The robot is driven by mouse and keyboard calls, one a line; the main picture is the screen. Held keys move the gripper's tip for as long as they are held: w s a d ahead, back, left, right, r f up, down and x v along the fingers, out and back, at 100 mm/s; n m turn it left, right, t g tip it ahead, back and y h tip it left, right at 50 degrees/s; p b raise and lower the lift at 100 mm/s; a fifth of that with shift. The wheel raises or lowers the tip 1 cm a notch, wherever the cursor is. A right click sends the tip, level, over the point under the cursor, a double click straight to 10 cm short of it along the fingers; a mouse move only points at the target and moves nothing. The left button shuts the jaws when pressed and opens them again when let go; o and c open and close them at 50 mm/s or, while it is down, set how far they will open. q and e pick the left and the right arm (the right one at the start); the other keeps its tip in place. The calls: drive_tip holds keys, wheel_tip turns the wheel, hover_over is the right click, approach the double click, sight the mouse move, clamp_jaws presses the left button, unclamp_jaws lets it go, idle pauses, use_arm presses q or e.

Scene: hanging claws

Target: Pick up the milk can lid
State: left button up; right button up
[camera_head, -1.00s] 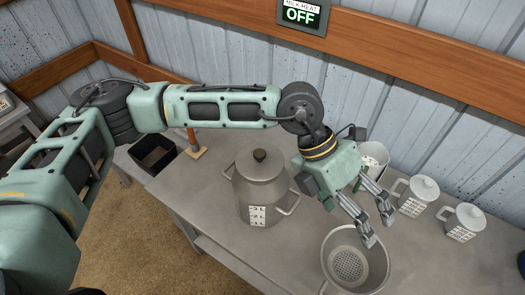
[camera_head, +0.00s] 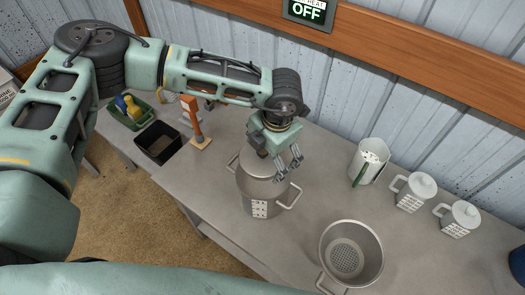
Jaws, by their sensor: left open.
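The milk can (camera_head: 260,208) stands upright on the grey table, with a handle on each side and a white marked label on its front. Its grey lid (camera_head: 258,182) sits on top. My left gripper (camera_head: 288,175) is open, over the right part of the lid. I cannot tell whether its fingers touch the lid. The gripper body hides the back of the lid and most of its dark knob. My right gripper is not in view.
A metal strainer (camera_head: 378,258) stands to the right front. A white jug (camera_head: 369,158) and two lidded cups (camera_head: 412,195) (camera_head: 457,220) stand along the back. A black bin (camera_head: 158,142), a green tray (camera_head: 130,119) and an orange stand (camera_head: 194,120) are at the left.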

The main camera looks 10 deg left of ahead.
use_arm(q)
drive_tip(key=shift+f, duration=0.5)
drive_tip(key=c, duration=1.4)
drive_tip(key=shift+c, duration=0.2)
drive_tip(key=shift+r, duration=0.1)
drive_tip(key=shift+w+r+b, duration=0.1)
drive_tip(key=shift+r+b, duration=0.4)
drive_tip(key=shift+b, duration=0.1)
wheel_tip(320, 180, up, 3)
drive_tip(key=shift+f+b, duration=0.15)
drive_tip(key=shift+b, duration=0.9)
drive_tip(key=s+d+r+b, duration=0.4)
drive_tip(key=d+r, duration=0.3)
drive_tip(key=d, duration=0.3)
drive_tip(key=shift+s+d+b, duration=0.3)
drive_tip(key=shift+s+b, duration=0.05)
drive_tip(key=shift+s, duration=0.15)
